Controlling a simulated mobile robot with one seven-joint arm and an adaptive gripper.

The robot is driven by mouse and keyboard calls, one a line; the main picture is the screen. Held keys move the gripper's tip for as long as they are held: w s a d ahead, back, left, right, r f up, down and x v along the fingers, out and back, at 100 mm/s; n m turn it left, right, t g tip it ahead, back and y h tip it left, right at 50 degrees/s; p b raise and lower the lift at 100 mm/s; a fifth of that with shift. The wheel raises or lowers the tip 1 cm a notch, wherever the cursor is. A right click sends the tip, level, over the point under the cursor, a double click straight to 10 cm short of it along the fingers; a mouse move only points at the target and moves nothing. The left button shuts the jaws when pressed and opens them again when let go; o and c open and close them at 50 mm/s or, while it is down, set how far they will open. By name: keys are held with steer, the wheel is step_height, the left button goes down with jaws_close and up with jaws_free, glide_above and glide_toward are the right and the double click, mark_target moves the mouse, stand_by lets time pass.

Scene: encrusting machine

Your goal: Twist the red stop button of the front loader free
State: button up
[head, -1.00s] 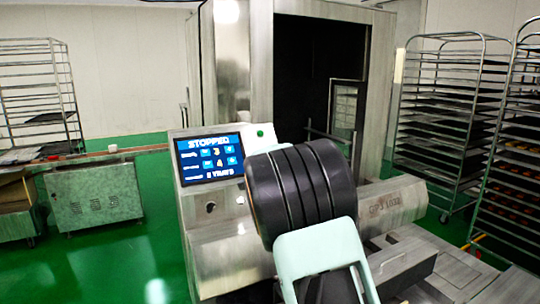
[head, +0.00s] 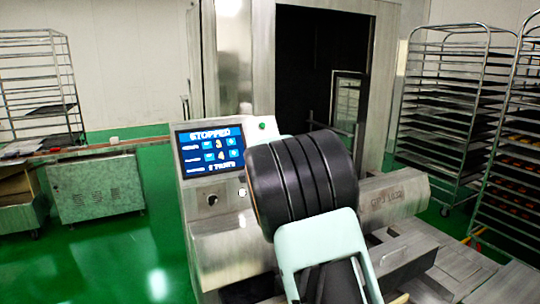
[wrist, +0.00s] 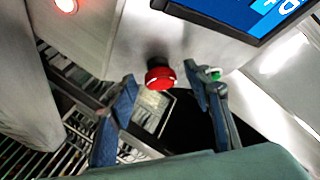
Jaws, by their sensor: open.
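The red stop button (wrist: 160,77) shows in the wrist view as a round red cap on a dark collar, on the underside or side of the grey machine housing. My gripper (wrist: 160,72) is open, with one blue-grey finger left of the button and one right of it. The button appears between the fingertips; whether they touch it or how far off they are I cannot tell. In the head view my dark wrist and pale green arm link hide the button and fingers. The front loader's control box (head: 215,222) stands beside my arm.
The control screen (head: 209,150) reads STOPPED, and a green button (head: 262,126) sits to its right. A glowing red-ringed light (wrist: 66,5) shows in the wrist view. Tray racks (head: 440,110) stand at the right and a metal cabinet (head: 95,187) at the left. Green floor is clear between the cabinet and loader.

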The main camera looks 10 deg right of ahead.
steer(key=v, duration=1.2)
steer(key=shift+r, duration=0.1)
